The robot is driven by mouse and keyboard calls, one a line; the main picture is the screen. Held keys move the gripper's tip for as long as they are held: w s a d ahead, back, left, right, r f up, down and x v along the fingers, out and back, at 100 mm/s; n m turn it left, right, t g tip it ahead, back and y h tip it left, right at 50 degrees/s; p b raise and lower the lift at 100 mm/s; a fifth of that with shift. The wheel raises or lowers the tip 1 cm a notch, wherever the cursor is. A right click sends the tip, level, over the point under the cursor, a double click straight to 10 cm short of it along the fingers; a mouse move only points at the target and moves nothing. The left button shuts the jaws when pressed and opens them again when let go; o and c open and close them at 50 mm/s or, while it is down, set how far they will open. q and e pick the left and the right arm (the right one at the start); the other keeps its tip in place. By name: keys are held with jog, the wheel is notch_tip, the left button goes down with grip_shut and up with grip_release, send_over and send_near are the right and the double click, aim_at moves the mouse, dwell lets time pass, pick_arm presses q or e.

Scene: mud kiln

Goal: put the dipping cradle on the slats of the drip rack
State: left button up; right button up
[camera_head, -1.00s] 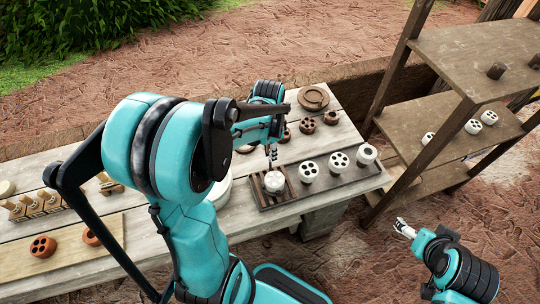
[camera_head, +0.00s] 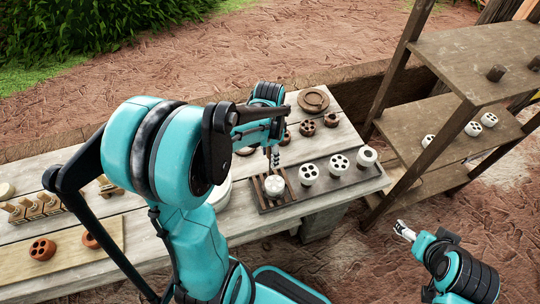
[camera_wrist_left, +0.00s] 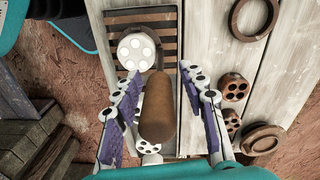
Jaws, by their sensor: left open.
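The dipping cradle shows its brown wooden handle (camera_wrist_left: 156,105) in the left wrist view, pointing up toward the camera. A white piece with holes (camera_wrist_left: 136,50) shows at the handle's far end, over the dark slats of the drip rack (camera_wrist_left: 118,18). In the head view the white piece (camera_head: 274,184) is at the left end of the drip rack (camera_head: 262,206). My left gripper (camera_wrist_left: 160,78) is open, one finger on each side of the handle with gaps between. It is above the rack in the head view (camera_head: 272,156). My right gripper (camera_head: 404,230) is off the table at the right.
White pieces with holes (camera_head: 339,164) stand in a row on the dark board right of the slats. Brown pieces (camera_head: 307,128) and a ring (camera_head: 313,100) lie behind. A wooden shelf (camera_head: 450,155) stands at the right. A plank (camera_head: 70,250) holds terracotta pieces at the left.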

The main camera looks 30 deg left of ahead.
pick_arm(q)
notch_tip(320, 180, up, 10)
jog(key=p, duration=0.2)
jog(key=shift+r+p, duration=0.15)
jog(key=shift+p, duration=0.2)
jog(key=shift+r, duration=0.25)
jog(key=shift+s+d+r, duration=0.1)
jog(key=shift+d+r, duration=0.05)
jog(key=shift+r, duration=0.1)
jog(key=s+d+r+n+t, duration=0.2)
jog(key=s+d+n+t, duration=0.4)
jog(key=d, duration=0.3)
jog(key=shift+s+d+t, duration=0.35)
jog(key=shift+s+t, duration=0.35)
notch_tip(320, 180, down, 8)
jog(key=b, duration=0.8)
